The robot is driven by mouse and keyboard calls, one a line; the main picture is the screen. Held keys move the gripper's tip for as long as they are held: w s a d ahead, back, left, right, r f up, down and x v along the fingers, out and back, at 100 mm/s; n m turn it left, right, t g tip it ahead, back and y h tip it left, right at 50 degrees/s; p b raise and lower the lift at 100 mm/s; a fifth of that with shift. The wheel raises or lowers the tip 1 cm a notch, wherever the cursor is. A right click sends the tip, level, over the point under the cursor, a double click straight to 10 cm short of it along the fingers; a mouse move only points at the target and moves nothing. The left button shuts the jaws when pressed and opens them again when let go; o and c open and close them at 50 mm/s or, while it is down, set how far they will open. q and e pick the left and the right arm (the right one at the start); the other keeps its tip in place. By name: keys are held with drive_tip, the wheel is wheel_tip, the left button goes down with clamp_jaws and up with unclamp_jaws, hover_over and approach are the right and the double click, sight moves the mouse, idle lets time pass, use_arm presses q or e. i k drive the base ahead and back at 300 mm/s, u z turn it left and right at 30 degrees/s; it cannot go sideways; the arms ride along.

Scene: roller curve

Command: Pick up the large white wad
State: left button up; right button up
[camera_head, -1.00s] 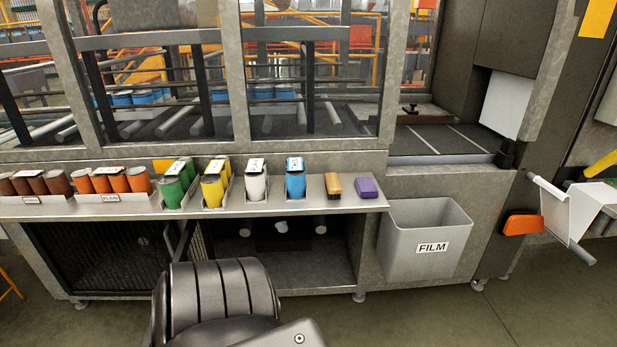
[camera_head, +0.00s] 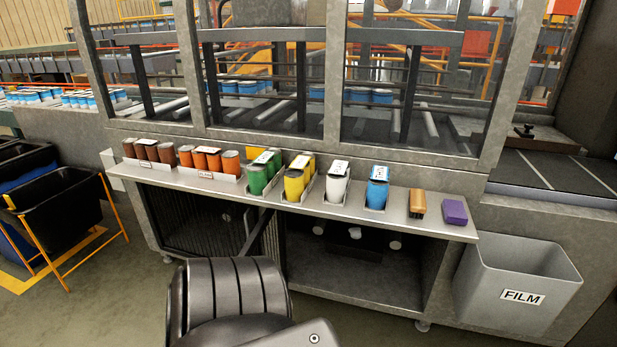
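The middle one looks irregular, like a crumpled wad, and sits on or against something dark. They are too small and shaded to tell for sure which is the large white wad. Neither of my grippers is in view.
A metal shelf (camera_head: 330,208) above the bay holds coloured cans, an orange-brown block (camera_head: 417,204) and a purple block (camera_head: 454,212). A grey FILM bin (camera_head: 515,285) stands at right. Black bins (camera_head: 60,208) on an orange frame stand at left. Floor at lower left is clear.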

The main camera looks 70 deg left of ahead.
sight(356, 233)
drive_tip(key=u, duration=1.1)
drive_tip(key=i, duration=1.65)
